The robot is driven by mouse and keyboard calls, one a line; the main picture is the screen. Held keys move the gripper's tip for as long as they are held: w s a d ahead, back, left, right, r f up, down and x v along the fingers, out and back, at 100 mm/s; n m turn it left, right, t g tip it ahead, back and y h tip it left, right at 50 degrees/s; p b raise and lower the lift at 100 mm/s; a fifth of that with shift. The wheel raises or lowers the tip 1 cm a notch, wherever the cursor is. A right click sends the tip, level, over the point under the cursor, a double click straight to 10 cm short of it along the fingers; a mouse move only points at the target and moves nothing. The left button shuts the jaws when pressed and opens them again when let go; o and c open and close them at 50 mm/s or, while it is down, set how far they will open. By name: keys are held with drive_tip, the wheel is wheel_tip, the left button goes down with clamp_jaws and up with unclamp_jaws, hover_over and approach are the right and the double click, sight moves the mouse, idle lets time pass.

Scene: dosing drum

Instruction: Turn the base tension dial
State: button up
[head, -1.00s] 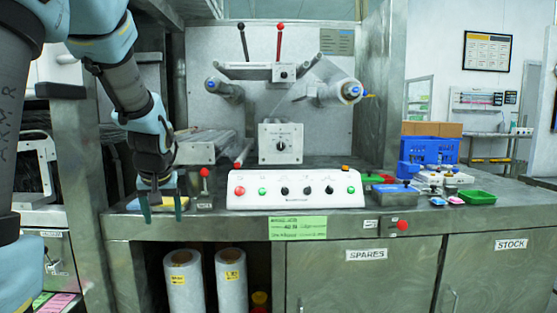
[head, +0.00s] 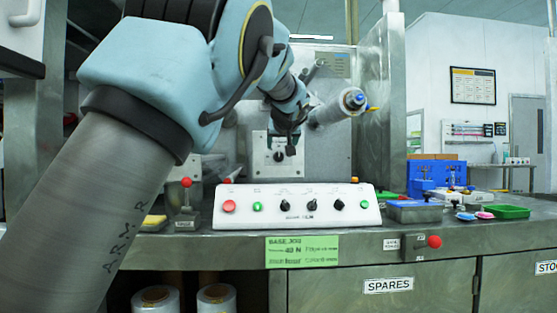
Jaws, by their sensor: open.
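A dial with a dark knob (head: 279,157) sits on a pale square plate (head: 266,172) at the centre of the machine in the head view. Whether this is the base tension dial I cannot read from its label. My gripper (head: 285,147) is open and empty, in front of the plate's upper part and close to the knob in the picture. My arm and gripper hide part of the plate. I cannot tell whether the fingers touch the knob.
A white sloped control panel (head: 298,215) with buttons and black knobs stands below the dial. A red-topped lever (head: 186,183) is at its left. A roller (head: 340,108) juts out at upper right. Trays and a blue crate (head: 437,172) stand at right.

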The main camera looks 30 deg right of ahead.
sight(279, 156)
drive_tip(key=p+x, duration=0.2)
drive_tip(key=x, duration=0.7)
drive_tip(key=shift+w+f, duration=0.2)
clamp_jaws()
